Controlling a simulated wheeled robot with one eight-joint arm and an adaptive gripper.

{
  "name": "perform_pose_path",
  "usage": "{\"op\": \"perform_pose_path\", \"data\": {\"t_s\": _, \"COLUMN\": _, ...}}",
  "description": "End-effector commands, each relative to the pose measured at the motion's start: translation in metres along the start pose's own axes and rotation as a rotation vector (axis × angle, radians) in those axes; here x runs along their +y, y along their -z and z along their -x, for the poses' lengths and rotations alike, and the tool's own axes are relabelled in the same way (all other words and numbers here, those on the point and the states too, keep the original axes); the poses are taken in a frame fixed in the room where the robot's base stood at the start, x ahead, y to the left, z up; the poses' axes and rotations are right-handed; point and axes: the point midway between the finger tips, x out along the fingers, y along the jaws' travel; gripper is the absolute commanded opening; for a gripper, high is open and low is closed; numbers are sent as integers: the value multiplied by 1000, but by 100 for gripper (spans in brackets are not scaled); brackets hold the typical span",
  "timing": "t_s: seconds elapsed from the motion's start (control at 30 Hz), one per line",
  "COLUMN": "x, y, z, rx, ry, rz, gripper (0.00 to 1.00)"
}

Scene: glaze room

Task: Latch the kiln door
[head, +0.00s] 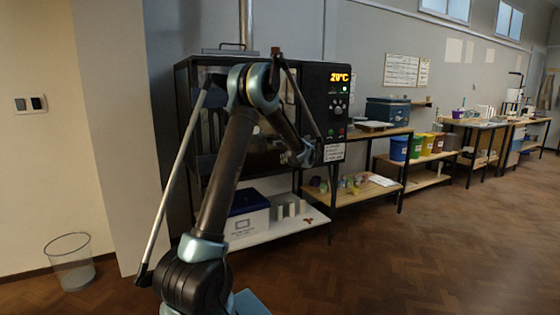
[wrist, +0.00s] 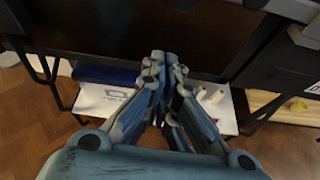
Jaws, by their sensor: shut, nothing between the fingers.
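The kiln (head: 183,95) is a dark box on a stand against the grey wall in the head view. Its control panel (head: 341,100) on the right shows 20°C in orange. My arm covers much of the kiln's front, so the door's edge and its latch cannot be made out there. My gripper (head: 305,156) is in front of the kiln's lower right front, near the panel. In the wrist view my gripper (wrist: 160,60) is shut and empty, its fingertips together before the dark lower front of the kiln (wrist: 110,30). Whether it touches the kiln cannot be told.
Below the kiln, a white shelf (head: 262,232) carries a white box with a blue lid (head: 247,213) and pale cylinders (head: 291,209). A table (head: 372,133) and coloured buckets (head: 416,147) stand to the right. A wire bin (head: 70,262) is at left. The right floor is clear.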

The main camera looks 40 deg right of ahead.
Motion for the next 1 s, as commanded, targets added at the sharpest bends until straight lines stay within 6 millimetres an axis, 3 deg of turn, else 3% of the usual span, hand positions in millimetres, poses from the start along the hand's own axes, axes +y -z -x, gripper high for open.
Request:
{"op": "perform_pose_path", "data": {"t_s": 0.2, "x": 1, "y": -1, "z": 40, "rx": 0, "ry": -1, "rz": 1, "gripper": 0}}
{"op": "perform_pose_path", "data": {"t_s": 0.33, "x": 1, "y": -1, "z": 56, "rx": 1, "ry": -3, "rz": 2, "gripper": 0}}
{"op": "perform_pose_path", "data": {"t_s": 1.0, "x": 2, "y": -1, "z": 62, "rx": 1, "ry": -5, "rz": 4, "gripper": 0}}
